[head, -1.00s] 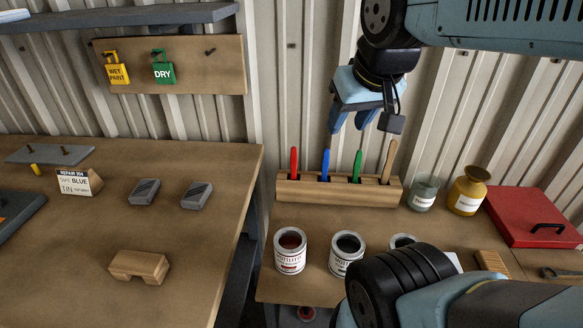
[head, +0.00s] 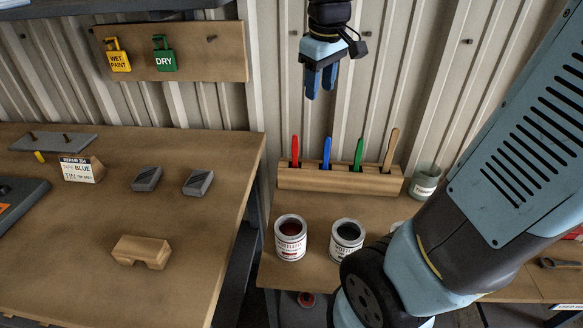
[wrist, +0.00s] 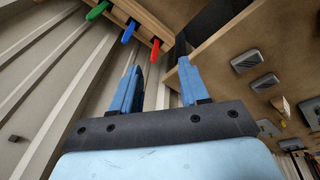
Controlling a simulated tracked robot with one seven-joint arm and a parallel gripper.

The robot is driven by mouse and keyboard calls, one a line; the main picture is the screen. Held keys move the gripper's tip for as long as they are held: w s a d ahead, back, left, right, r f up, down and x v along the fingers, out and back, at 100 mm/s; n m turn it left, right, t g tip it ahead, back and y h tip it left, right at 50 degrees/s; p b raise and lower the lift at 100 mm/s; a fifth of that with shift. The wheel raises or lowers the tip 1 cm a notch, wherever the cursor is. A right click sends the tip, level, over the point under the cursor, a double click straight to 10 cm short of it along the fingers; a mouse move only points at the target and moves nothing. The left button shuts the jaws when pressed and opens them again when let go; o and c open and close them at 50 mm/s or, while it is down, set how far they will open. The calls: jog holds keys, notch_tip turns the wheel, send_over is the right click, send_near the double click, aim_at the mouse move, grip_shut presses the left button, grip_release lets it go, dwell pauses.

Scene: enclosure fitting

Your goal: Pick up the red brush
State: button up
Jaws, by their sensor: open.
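The red brush (head: 295,151) stands upright at the left end of a wooden brush holder (head: 340,181), handle up. A blue brush (head: 326,153), a green brush (head: 358,154) and a plain wooden brush (head: 390,148) stand to its right. My gripper (head: 318,92) is open and empty, pointing down above the holder, a little right of the red brush and clear of it. In the wrist view, the red brush (wrist: 153,52) shows beyond and between my open fingers (wrist: 160,72). The brushes' lower ends are hidden in the holder.
Open paint tins (head: 290,238) stand in front of the holder, and a glass jar (head: 424,182) is to its right. The corrugated wall (head: 270,100) is close behind. My arm hides much of the right side. A workbench (head: 90,230) is at left.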

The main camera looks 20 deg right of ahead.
jog(key=w+a+f+n+g+h, duration=0.15)
jog(key=w+f+n, duration=0.35)
jog(key=w, duration=0.5)
jog(key=n+g+h, duration=0.2)
jog(key=n+g, duration=0.1)
send_near(295, 141)
jog(key=shift+t, duration=0.25)
jog(key=x, duration=1.2)
jog(key=shift+w+d+f, duration=0.1)
jog(key=shift+w+f, duration=0.2)
grip_shut()
